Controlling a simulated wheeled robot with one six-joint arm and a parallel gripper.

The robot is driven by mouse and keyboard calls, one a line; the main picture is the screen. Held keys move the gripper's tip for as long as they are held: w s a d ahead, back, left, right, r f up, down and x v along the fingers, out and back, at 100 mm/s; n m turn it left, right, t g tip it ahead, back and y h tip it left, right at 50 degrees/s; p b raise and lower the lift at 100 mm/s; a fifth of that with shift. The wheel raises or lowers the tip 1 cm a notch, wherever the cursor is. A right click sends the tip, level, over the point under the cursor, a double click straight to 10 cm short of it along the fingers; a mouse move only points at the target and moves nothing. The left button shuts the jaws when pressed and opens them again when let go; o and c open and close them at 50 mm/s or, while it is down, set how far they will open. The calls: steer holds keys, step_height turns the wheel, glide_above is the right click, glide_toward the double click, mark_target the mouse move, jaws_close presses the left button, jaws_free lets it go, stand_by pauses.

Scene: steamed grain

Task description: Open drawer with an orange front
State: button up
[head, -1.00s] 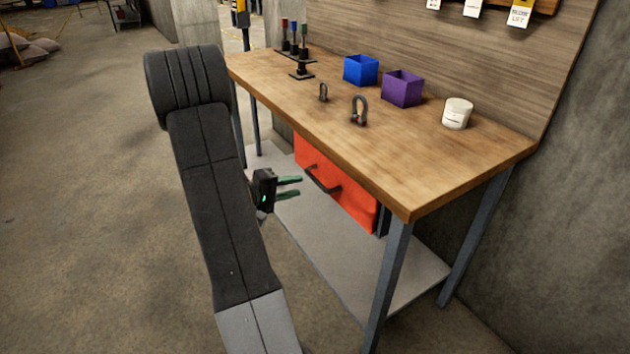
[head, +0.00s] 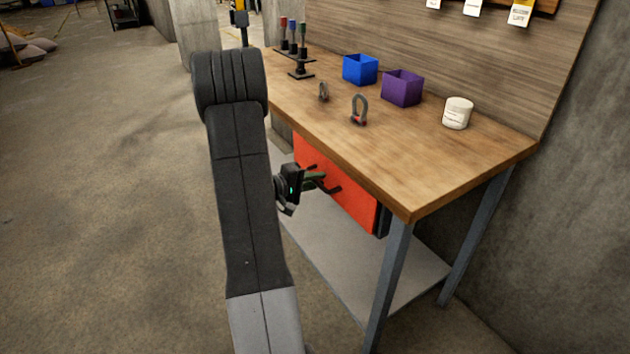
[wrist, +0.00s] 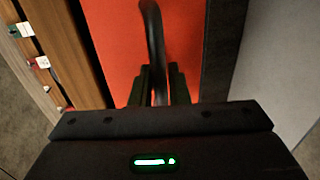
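The drawer with the orange front (head: 352,205) hangs under the workbench top and looks closed. Its dark bar handle (head: 330,190) is partly hidden behind my gripper (head: 318,181), which is at the drawer front. In the wrist view the orange front (wrist: 120,40) fills the upper middle. There the dark handle (wrist: 153,35) runs down between the two fingers of my gripper (wrist: 160,80), one on each side of it. The gaps beside the handle are too narrow and dark to tell whether the fingers press on it.
The wooden workbench (head: 400,160) holds a blue bin (head: 360,70), a purple bin (head: 402,88), a white tub (head: 457,113) and two shackles. A grey lower shelf (head: 330,265) and a metal leg (head: 388,290) are below. Open floor lies to the left.

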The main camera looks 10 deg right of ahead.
jaws_close()
steer(key=shift+a, duration=0.1)
steer(key=shift+s+a+f, duration=0.1)
steer(key=shift+a, duration=0.1)
steer(key=f+b+v, duration=0.2)
steer(key=b+v, duration=0.2)
steer(key=v, duration=0.8)
steer(key=a+f+b+v, duration=0.1)
steer(key=f+b+v, duration=0.2)
steer(key=v, duration=1)
steer(key=shift+s+a+b, duration=0.2)
steer(key=shift+a+b, duration=0.05)
steer(key=shift+b, duration=0.2)
steer(key=shift+f, duration=0.1)
steer(key=shift+o, duration=2.1)
jaws_free()
